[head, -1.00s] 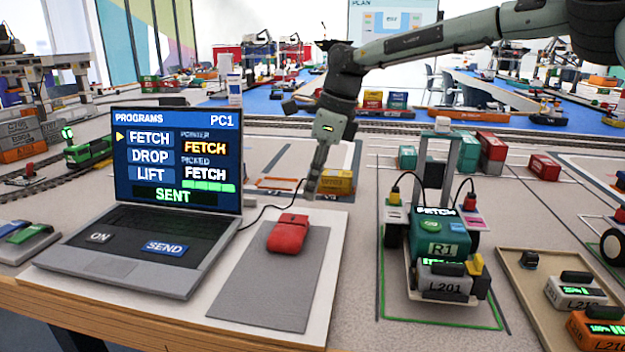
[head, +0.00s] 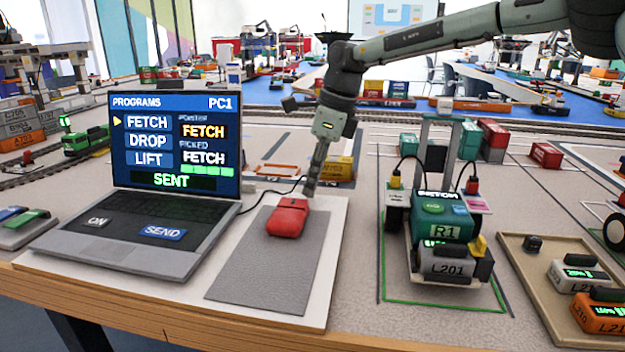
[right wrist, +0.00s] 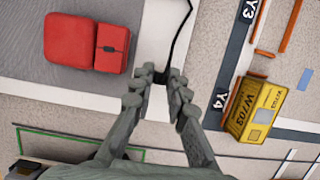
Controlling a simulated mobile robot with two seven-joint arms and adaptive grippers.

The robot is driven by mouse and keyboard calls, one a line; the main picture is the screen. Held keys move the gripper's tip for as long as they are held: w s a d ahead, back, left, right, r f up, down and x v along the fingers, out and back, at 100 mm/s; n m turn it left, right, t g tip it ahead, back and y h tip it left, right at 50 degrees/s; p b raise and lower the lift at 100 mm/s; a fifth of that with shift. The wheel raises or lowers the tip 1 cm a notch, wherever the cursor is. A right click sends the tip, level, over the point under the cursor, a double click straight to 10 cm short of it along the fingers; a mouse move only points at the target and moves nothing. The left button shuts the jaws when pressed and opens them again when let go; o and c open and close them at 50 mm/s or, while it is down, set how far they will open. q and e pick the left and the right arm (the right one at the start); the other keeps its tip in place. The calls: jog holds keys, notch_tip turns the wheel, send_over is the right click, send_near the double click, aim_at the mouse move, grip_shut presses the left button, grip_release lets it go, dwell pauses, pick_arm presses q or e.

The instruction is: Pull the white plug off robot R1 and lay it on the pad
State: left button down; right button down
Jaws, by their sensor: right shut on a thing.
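My right gripper (head: 309,192) is shut at the end of a black cable (head: 275,191) from the laptop, low over the right part of the white board (head: 322,240). In the right wrist view my fingertips (right wrist: 160,76) close around the cable end (right wrist: 183,30); the white plug itself is hidden between them. The grey pad (head: 255,285) lies on the board, with a red mouse (head: 288,218) at its far end, left of my gripper. Robot R1 (head: 444,228) stands to the right, apart from my gripper, inside a green outline. My left gripper is out of view.
The open laptop (head: 150,245) stands left of the pad and its screen reads SENT. A yellow block (head: 340,168) sits just behind my right gripper. A tan tray (head: 530,290) with modules is at the right. The near half of the pad is clear.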

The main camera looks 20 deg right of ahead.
jog(key=shift+f+b, duration=0.4)
jog(key=shift+f, duration=0.15)
dwell(0.4)
jog(key=c, duration=1.4)
grip_release()
jog(key=shift+r, duration=0.1)
jog(key=v, duration=1.1)
jog(key=shift+s+r, duration=0.1)
jog(key=shift+r, duration=0.25)
